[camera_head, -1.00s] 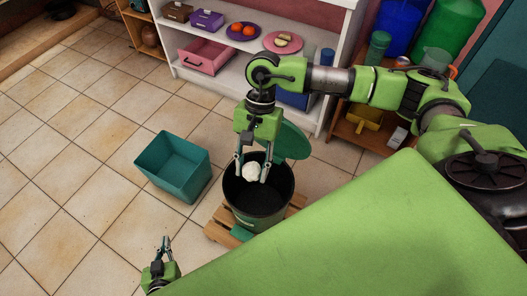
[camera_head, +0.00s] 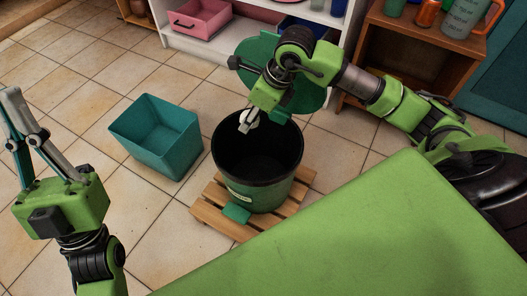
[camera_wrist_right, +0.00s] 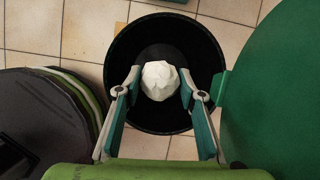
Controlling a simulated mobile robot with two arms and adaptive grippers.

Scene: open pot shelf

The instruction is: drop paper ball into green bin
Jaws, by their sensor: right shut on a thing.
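The green bin (camera_head: 262,195) is a round pedal bin with a dark inside, standing on a wooden pallet. Its round green lid (camera_head: 311,92) is open behind it and also shows in the right wrist view (camera_wrist_right: 275,95). My right gripper (camera_head: 249,122) is over the bin's far rim area. It is shut on the white paper ball (camera_wrist_right: 160,80), which sits between the fingertips above the dark opening. In the head view the ball (camera_head: 250,117) is partly hidden by the fingers. My left gripper (camera_head: 10,100) is raised at the left edge, its fingertips close together and empty.
A teal rectangular bin (camera_head: 158,138) stands on the tiled floor left of the green bin. The wooden pallet (camera_head: 212,207) sticks out under the green bin. A white shelf (camera_head: 222,55) with a pink drawer and a brown shelf (camera_head: 412,45) with cups stand behind. The floor at left is clear.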

